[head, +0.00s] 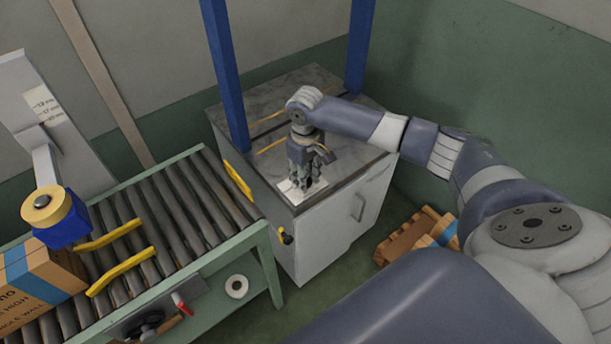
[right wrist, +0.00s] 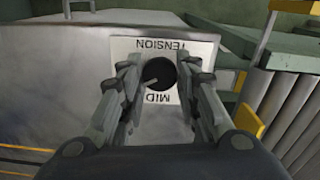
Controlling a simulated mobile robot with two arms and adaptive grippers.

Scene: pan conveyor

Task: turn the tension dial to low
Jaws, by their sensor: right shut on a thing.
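The tension dial (right wrist: 158,74) is a round black knob with a thin light pointer line. In the right wrist view the line points left and slightly down. It sits on a white label plate (right wrist: 185,48), also visible on the cabinet top in the head view (head: 288,187). The plate reads TENSION and MID, both upside down in the wrist view; other markings are hidden behind the fingers. My right gripper (head: 310,181) points down at the plate. Its fingers (right wrist: 160,82) are shut on the dial from both sides. My left gripper is not in view.
The grey cabinet (head: 325,245) stands beside a roller conveyor (head: 190,205). Blue posts (head: 226,75) rise at the cabinet. A carton (head: 35,285) and yellow guide rails (head: 120,270) are on the conveyor. Brown boxes (head: 410,240) lie on the floor to the right.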

